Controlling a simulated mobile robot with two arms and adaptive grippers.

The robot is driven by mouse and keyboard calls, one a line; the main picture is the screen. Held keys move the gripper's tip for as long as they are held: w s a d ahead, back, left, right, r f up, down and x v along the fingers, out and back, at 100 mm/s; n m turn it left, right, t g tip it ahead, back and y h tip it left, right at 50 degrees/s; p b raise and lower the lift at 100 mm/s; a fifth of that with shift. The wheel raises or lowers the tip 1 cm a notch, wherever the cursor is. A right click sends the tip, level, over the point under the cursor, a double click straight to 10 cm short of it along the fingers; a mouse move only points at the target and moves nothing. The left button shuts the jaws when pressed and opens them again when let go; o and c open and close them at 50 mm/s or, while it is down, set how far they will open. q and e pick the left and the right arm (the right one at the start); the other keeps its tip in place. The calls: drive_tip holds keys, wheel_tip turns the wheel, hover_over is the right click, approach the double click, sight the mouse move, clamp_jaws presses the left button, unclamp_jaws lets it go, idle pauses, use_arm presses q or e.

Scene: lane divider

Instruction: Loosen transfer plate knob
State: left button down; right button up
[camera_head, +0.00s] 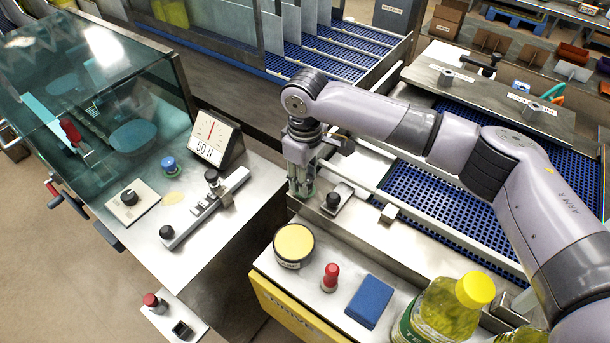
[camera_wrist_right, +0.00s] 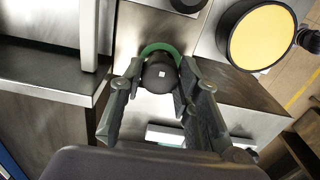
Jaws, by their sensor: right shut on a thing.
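In the right wrist view, a round black knob (camera_wrist_right: 159,77) with a small pale mark on top sits between the fingers of my right gripper (camera_wrist_right: 158,92). In the head view my right gripper (camera_head: 302,188) points down at the near edge of the blue-belted conveyor. It is shut on the knob, which its fingers mostly hide there. I cannot tell whether the knob has turned. My left gripper is not in view.
Another black knob (camera_head: 334,200) on a small metal plate stands close right of the gripper. A yellow-topped round tin (camera_head: 294,243), a red knob (camera_head: 330,277), a blue block (camera_head: 370,301) and a yellow-capped bottle (camera_head: 445,310) stand in front. A 50 N gauge (camera_head: 214,139) is left.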

drive_tip(key=n+p, duration=0.3)
drive_tip(key=shift+r+n, duration=0.2)
drive_tip(key=shift+n, duration=0.1)
drive_tip(key=n+p, duration=0.2)
drive_tip(key=n, duration=0.2)
drive_tip(key=shift+f+n, duration=0.1)
drive_tip(key=shift+n, duration=0.2)
drive_tip(key=n+p, duration=0.1)
drive_tip(key=n, duration=0.9)
drive_tip(key=shift+f, duration=0.15)
drive_tip(key=shift+s, duration=0.1)
drive_tip(key=o, duration=1.1)
drive_tip(key=shift+o, duration=0.2)
